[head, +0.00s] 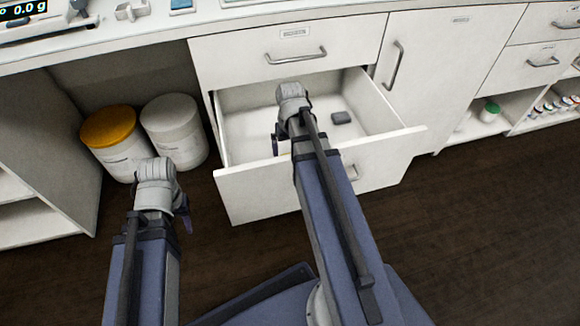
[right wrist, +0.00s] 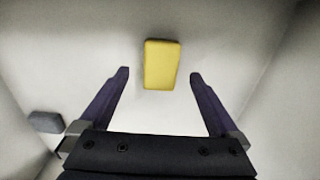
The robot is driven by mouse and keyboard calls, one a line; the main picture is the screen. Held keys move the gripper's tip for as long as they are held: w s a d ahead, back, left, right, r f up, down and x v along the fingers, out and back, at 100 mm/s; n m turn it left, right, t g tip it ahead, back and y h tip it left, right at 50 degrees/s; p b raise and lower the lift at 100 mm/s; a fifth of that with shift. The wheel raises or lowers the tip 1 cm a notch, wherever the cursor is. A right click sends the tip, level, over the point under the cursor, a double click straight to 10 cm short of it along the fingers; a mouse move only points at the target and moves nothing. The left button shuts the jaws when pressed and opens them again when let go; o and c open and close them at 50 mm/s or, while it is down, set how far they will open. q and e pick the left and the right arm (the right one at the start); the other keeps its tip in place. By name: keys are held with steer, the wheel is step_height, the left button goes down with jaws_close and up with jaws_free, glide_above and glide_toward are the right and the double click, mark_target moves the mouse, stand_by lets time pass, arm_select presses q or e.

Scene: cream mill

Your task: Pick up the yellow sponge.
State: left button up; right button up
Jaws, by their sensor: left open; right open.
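The yellow sponge (right wrist: 162,64) lies flat on the pale drawer floor in the right wrist view. My right gripper (right wrist: 160,76) is open and empty, its two dark fingers spread to either side of the sponge's near end; I cannot tell the height between them. In the head view my right arm reaches into the open drawer (head: 262,198), and the arm hides most or all of the sponge. My left gripper (head: 186,216) is outside the drawer to the left, mostly hidden behind its own wrist; it is open.
A small dark grey block (head: 341,118) lies in the drawer; it also shows in the right wrist view (right wrist: 45,122). The drawer walls stand close around my right gripper. A yellow-lidded tub (head: 112,140) and a white tub (head: 174,130) stand left of the drawer.

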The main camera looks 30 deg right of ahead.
step_height(320, 180, down, 4)
steer(key=b, duration=0.2)
steer(key=shift+r+b, duration=0.15)
steer(key=shift+b, duration=0.2)
steer(key=shift+r, duration=0.1)
steer(key=c, duration=1.4)
step_height(320, 180, up, 10)
steer(key=p, duration=1)
